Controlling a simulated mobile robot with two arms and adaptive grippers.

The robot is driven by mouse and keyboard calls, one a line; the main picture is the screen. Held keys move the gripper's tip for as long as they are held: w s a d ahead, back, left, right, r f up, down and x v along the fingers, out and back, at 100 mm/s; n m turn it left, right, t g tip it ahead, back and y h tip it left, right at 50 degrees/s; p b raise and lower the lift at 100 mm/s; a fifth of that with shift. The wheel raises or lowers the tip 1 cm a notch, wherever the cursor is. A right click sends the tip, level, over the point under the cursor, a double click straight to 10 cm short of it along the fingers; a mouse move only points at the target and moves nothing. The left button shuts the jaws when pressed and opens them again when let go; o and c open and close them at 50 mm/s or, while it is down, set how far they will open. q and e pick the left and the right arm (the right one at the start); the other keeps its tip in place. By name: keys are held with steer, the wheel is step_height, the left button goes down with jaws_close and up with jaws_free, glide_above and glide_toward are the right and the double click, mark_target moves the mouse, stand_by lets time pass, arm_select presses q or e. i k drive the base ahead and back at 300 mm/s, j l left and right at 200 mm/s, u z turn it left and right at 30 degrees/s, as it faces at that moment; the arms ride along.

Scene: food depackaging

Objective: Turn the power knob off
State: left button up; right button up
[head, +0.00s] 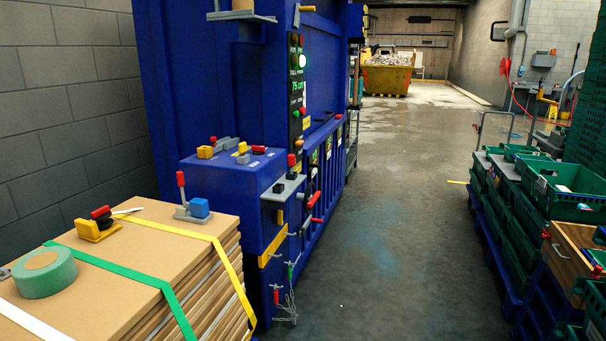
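A tall blue machine (205,75) stands at the left-centre. Its dark control panel (295,85) carries a lit display, a bright green-white light (303,61) and small red and green buttons. I cannot tell which control is the power knob. A red-handled lever (291,161) stands on a grey bracket at the machine's near corner. More red handles (315,198) stick out along its front side. Yellow and grey fittings with a small red part (258,149) sit on the lower blue housing. Neither of my grippers is in the head view.
A strapped cardboard stack (140,235) stands at front left, with green tape (45,273) and red-handled tools on top. Green crates (570,190) on blue pallets line the right. The grey floor aisle (400,220) between is clear, leading to a yellow skip (387,78).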

mark_target(256, 150)
steer(key=i+l+u, duration=0.2)
steer(key=i, duration=0.25)
steer(key=i+l+u, duration=0.2)
steer(key=i+l, duration=0.15)
steer(key=l, duration=0.2)
steer(key=i+l+u, duration=0.1)
steer(key=l, duration=0.25)
steer(key=i+l+u, duration=0.1)
steer(key=i+l, duration=0.3)
steer(key=l, duration=0.3)
steer(key=i+l+u, duration=0.1)
steer(key=l, duration=0.3)
steer(key=i, duration=0.05)
